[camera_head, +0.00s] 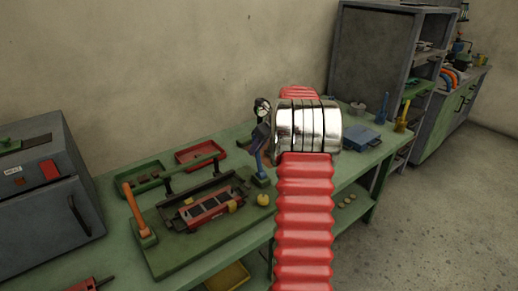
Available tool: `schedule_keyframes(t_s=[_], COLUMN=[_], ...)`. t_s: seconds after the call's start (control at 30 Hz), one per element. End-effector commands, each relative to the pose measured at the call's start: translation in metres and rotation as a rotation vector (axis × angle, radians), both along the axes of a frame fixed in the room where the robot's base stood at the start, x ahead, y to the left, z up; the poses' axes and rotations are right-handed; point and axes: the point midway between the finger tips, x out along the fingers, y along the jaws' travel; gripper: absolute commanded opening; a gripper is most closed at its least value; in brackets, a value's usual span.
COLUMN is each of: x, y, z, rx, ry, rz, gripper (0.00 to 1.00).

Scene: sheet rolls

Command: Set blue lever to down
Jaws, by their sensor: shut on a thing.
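The blue lever (260,163) stands on a small blue base at the right end of the green board (170,264) on the bench. Its handle is up, close to upright. My gripper (257,147) is small and dark in the camera view, at the upper part of the blue lever, and is shut on it. My red arm and its chrome band cover the area just right of the gripper. The exact contact of the fingers on the handle is too small to see clearly.
An orange lever (134,210) stands tilted at the board's left end. A red and grey device (207,208) lies between the levers, with a yellow knob (263,199) near the blue base. A red tray (201,152) sits behind. A grey box (42,195) stands left.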

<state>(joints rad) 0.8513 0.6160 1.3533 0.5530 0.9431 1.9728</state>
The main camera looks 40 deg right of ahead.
Motion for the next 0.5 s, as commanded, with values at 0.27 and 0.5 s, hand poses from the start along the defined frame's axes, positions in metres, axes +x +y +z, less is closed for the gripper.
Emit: schedule_keyframes(t_s=[0.27,0.5], x=[0.0030,0.0028], y=[0.0009,0.0017], z=[-0.0008,-0.0004], rx=[-0.002,-0.001], ry=[-0.003,-0.002], rz=[0.000,0.002], gripper=[0.17,0.34])
